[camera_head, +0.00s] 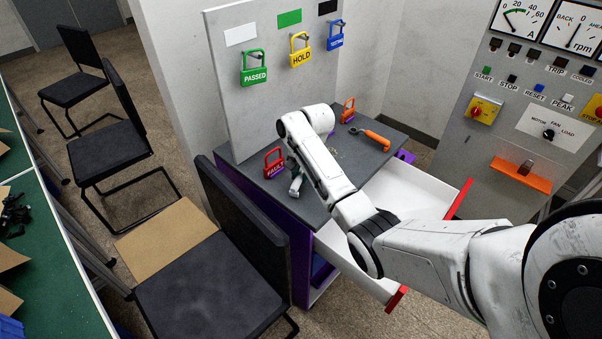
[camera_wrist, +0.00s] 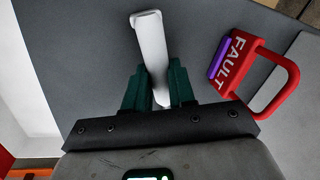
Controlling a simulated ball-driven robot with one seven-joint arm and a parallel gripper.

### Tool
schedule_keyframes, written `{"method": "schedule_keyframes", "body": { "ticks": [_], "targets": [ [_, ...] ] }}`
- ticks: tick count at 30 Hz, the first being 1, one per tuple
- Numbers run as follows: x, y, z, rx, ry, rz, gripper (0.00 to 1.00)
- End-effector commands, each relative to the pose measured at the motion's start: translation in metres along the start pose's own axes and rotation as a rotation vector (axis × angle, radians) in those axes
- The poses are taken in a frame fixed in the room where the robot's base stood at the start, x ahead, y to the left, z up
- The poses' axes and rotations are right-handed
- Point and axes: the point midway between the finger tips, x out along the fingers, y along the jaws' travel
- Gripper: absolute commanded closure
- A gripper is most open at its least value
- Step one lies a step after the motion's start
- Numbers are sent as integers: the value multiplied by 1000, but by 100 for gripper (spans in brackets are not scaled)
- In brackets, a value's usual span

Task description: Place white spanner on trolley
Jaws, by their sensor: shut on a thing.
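The white spanner (camera_wrist: 152,48) shows in the wrist view as a smooth white bar standing out from between two dark green fingers. My gripper (camera_wrist: 158,88) is shut on it. In the head view my gripper (camera_head: 296,184) is over the left part of the trolley's dark grey top (camera_head: 352,167), beside the red FAULT padlock (camera_head: 273,163). The trolley has purple sides and a pulled-out white drawer. The grey top also fills the background in the wrist view (camera_wrist: 75,55). I cannot tell whether the spanner touches it.
The FAULT padlock (camera_wrist: 240,62) lies close right of my gripper in the wrist view. An orange-handled tool (camera_head: 372,138) and an orange padlock (camera_head: 348,110) are farther back on the top. A grey board (camera_head: 260,110) with hanging padlocks stands behind. A black chair (camera_head: 240,215) is at the left.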

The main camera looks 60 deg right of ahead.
Motion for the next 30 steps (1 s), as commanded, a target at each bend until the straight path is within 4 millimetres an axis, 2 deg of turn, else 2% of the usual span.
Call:
{"method": "schedule_keyframes", "body": {
  "ticks": [5,6,15,24,26,30],
  "targets": [
    [4,1,0,0,0,0,100],
    [4,1,0,0,0,0,75],
    [3,1,0,0,0,0,46],
    [1,1,0,0,0,0,46],
    [-3,0,0,-1,0,0,46],
    [-24,0,0,-1,2,-3,46]
  ]
}}
